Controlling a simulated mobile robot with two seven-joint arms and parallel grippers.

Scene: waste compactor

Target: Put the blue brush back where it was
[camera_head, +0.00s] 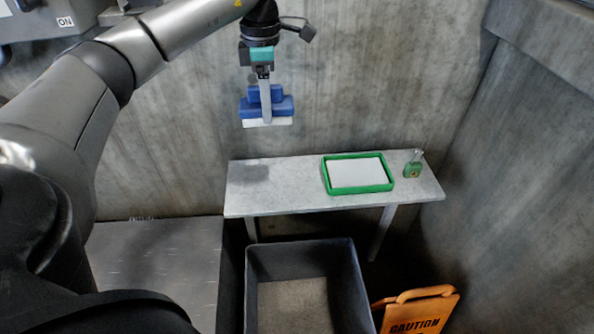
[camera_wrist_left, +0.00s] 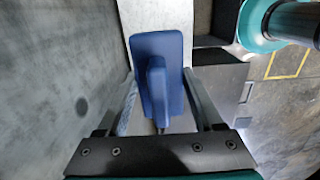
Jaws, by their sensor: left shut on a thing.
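The blue brush (camera_head: 285,104) has a blue block body with a raised grip and pale bristles on its underside. My left gripper (camera_head: 265,100) is shut on it and holds it in the air, bristles down, above the left part of the grey table (camera_head: 290,190). In the left wrist view the blue brush (camera_wrist_left: 172,62) lies between the two fingers of the left gripper (camera_wrist_left: 165,100). A shadow falls on the bare left end of the tabletop below the brush. My right gripper is not in view.
A green-rimmed tray (camera_head: 326,178) with a white inside lies on the table's middle right. A small green item with a clear top (camera_head: 412,169) stands right of it. A dark open bin (camera_head: 302,250) and an orange caution sign (camera_head: 418,311) are in front. A concrete wall (camera_head: 370,80) is behind.

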